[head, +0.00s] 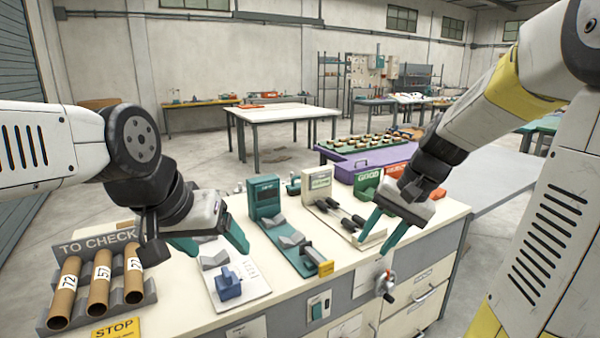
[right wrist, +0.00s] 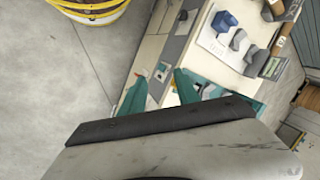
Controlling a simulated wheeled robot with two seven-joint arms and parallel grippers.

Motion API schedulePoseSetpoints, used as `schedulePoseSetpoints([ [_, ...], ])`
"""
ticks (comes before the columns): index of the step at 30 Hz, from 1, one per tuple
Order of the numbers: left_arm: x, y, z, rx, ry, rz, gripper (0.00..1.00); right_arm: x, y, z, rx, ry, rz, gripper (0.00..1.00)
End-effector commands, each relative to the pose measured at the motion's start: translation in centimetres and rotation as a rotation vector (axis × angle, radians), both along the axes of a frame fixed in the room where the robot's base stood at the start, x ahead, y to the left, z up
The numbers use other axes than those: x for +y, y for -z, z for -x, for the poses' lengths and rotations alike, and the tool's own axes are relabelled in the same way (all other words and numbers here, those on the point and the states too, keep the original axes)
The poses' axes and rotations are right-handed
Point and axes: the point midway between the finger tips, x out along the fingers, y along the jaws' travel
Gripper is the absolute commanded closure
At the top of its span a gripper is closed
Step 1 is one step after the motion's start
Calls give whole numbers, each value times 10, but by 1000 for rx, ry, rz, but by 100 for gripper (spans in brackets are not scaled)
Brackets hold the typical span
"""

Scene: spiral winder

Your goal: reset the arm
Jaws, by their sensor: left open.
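My left gripper (head: 217,250) is open and empty in the head view, above the left part of the workbench, just right of the TO CHECK rack. My right gripper (head: 374,246) is open and empty above the front right part of the bench. It also shows in the right wrist view (right wrist: 160,76), with its two teal fingers apart and nothing between them. Three brown tubes with number labels (head: 100,279) lie tilted in the grey TO CHECK rack (head: 146,291).
A green device with a grey cradle (head: 266,198) stands mid-bench. A blue block (head: 228,284) sits on a white plate at left. A crank handle (head: 385,286) sticks out from the bench front. Behind are a purple table (head: 347,168) and a white table (head: 285,112).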

Motion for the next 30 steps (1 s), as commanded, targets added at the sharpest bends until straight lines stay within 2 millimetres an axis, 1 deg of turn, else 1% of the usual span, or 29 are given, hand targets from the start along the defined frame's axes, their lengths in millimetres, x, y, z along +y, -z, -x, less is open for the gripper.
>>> schedulePoseSetpoints([
  [1,0,0,0,0,0,0,24,6,-15,15,-59,-38,41,62],
  [6,0,0,0,0,0,0,24,17,-44,60,-237,-152,171,62],
  [9,0,0,0,0,0,0,24,20,-54,83,-335,-204,231,62],
  [12,0,0,0,0,0,0,24,21,-59,99,-410,-243,274,62],
  [15,0,0,0,0,0,0,24,21,-62,108,-459,-264,298,62],
  [18,0,0,0,0,0,0,24,21,-62,112,-480,-275,312,62],
  [30,0,0,0,0,0,0,24,21,-62,113,-483,-276,313,62],
])
